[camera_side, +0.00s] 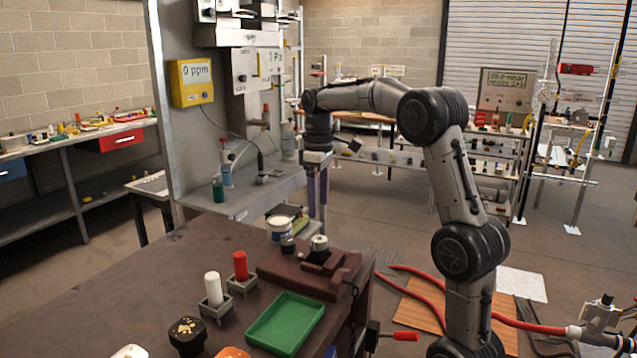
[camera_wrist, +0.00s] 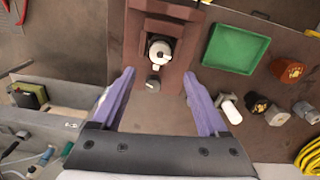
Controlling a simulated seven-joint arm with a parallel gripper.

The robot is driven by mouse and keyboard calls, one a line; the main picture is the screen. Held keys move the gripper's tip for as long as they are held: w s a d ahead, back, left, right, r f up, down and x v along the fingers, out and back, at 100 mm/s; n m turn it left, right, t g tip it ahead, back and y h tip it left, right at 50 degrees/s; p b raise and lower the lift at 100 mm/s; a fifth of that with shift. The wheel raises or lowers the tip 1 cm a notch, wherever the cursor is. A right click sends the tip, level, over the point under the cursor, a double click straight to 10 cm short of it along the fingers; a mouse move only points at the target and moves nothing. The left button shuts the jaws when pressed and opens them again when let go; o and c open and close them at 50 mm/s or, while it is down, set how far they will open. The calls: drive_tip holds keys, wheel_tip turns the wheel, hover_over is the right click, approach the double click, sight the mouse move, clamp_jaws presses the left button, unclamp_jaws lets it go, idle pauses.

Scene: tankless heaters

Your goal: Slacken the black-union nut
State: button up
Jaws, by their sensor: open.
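No nut is plainly marked as the black-union nut, and I cannot tell which part it is. A brown fixture (camera_side: 280,272) on the bench holds a pale round fitting (camera_side: 319,243) with a dark base and a small dark knob (camera_side: 288,245). In the wrist view the fitting (camera_wrist: 160,51) and knob (camera_wrist: 153,84) lie ahead between my fingers, apart from them. A black block with gold marks (camera_side: 187,336) stands at the bench's near left. My gripper (camera_side: 318,204), with purple fingers, points down beside the grey panel, open and empty; it shows in the wrist view (camera_wrist: 160,76).
A green tray (camera_side: 286,322), a red cylinder (camera_side: 240,266) and a white cylinder (camera_side: 213,289) stand near the fixture. A white tub (camera_side: 280,229) is behind it. The upright grey panel carries a yellow meter (camera_side: 191,82). A red hose (camera_side: 425,283) lies on the floor.

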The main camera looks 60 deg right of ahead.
wheel_tip(320, 180, up, 5)
drive_tip(key=shift+f, duration=0.15)
idle(0.4)
drive_tip(key=s+a+r+n+t, duration=0.1)
drive_tip(key=s+a+r+t, duration=0.1)
drive_tip(key=s+a, duration=0.45)
drive_tip(key=s+a+r+n+t, duration=0.1)
drive_tip(key=s+a+r+n, duration=0.15)
drive_tip(key=a, duration=0.75)
drive_tip(key=s+a+f+m+t, duration=0.2)
drive_tip(key=s+a+f+m, duration=0.2)
drive_tip(key=s+f, duration=0.6)
wheel_tip(320, 180, down, 3)
drive_tip(key=shift+s+a+m+t, duration=0.15)
drive_tip(key=shift+a+m+t, duration=0.2)
drive_tip(key=shift+a, duration=0.15)
